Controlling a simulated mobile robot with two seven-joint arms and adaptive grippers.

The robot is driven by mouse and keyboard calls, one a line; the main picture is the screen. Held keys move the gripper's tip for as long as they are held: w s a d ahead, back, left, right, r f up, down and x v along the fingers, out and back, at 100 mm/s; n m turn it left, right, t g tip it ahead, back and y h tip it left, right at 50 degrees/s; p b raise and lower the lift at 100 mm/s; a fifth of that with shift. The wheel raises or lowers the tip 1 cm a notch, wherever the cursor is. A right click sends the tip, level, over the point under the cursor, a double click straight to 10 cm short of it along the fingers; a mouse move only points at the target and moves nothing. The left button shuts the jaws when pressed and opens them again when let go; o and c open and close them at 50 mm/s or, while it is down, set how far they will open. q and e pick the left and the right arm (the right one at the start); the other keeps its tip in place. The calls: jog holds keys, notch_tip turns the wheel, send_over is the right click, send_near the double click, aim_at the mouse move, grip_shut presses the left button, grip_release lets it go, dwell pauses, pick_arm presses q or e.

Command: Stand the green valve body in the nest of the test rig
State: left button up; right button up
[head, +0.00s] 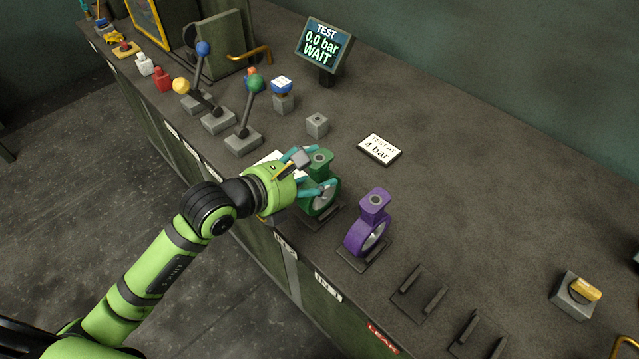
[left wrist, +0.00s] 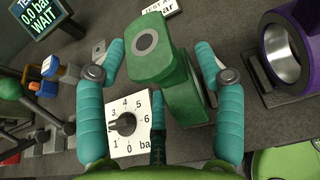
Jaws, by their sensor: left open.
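The green valve body (head: 321,205) stands upright in a dark cradle on the bench, with a pale round bore and a block-shaped top. It also fills the middle of the left wrist view (left wrist: 183,84). My left gripper (head: 317,170) is open at its top. In the left wrist view the teal fingers (left wrist: 160,55) lie on either side of it; I cannot tell whether they touch it. My right gripper is out of view. I cannot make out the nest of the test rig for certain.
A purple valve body (head: 369,222) stands in the neighbouring cradle. Two empty cradles (head: 419,292) lie beyond it. A white dial box (left wrist: 127,123) sits close beside the fingers. Levers (head: 243,139) and a display reading WAIT (head: 325,45) stand farther back. The right bench area is mostly clear.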

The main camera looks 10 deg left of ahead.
pick_arm(q)
jog(key=shift+w+d+f, duration=0.1)
jog(key=shift+w, duration=0.05)
grip_shut()
jog(key=shift+w+r, duration=0.1)
jog(key=shift+r, duration=0.3)
